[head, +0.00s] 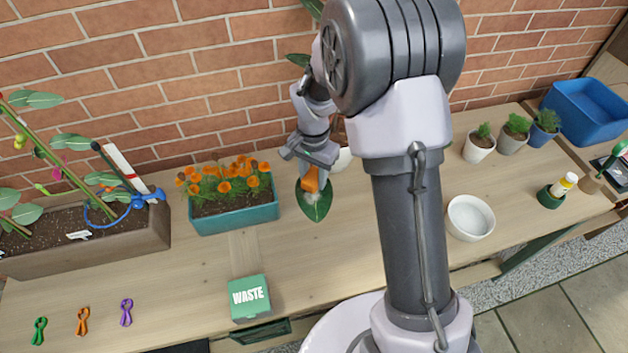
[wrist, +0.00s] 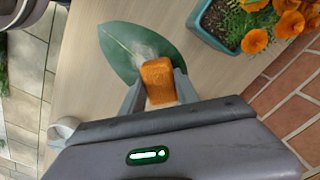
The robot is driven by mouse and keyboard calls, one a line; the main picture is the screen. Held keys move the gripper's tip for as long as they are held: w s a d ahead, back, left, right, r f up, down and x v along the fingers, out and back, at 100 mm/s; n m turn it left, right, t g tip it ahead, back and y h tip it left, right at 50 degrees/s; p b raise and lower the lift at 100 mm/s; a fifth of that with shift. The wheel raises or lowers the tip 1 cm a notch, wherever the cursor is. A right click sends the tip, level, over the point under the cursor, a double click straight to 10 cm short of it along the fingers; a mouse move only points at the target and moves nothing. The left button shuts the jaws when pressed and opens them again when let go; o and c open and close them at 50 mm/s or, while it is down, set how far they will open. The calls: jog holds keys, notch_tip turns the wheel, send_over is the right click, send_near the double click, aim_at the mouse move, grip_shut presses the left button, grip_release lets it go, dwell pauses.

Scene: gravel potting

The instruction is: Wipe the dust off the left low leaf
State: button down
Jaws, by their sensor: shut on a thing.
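My gripper (head: 309,172) is shut on an orange sponge (head: 310,180), just over a broad green leaf (head: 316,206) that stands out low in front of the plant. In the wrist view the sponge (wrist: 158,80) sits between the two fingers and covers the leaf's near part. The leaf (wrist: 121,50) carries a pale, whitish dusty patch beside the sponge. I cannot tell whether the sponge touches the leaf. The pot behind is mostly hidden by my arm.
A teal planter of orange flowers (head: 234,217) stands close left of the leaf. A green waste box (head: 248,297) is at the table's front. A white bowl (head: 470,217) and small potted plants are to the right. Bare wood lies in front of the leaf.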

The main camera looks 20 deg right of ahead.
jog(key=shift+w+d+r, duration=0.1)
jog(key=shift+w+d, duration=0.15)
jog(key=shift+w, duration=0.75)
jog(key=shift+w+d, duration=0.1)
jog(key=shift+w+r+p, duration=0.15)
jog(key=shift+r+p, duration=0.2)
jog(key=shift+p, duration=0.2)
jog(key=shift+w+r+p, duration=0.1)
jog(key=shift+r+p, duration=1.55)
jog(key=shift+r, duration=0.8)
notch_tip(320, 180, up, 3)
jog(key=shift+r+p, duration=0.1)
jog(key=shift+p, duration=1)
jog(key=shift+f, duration=0.2)
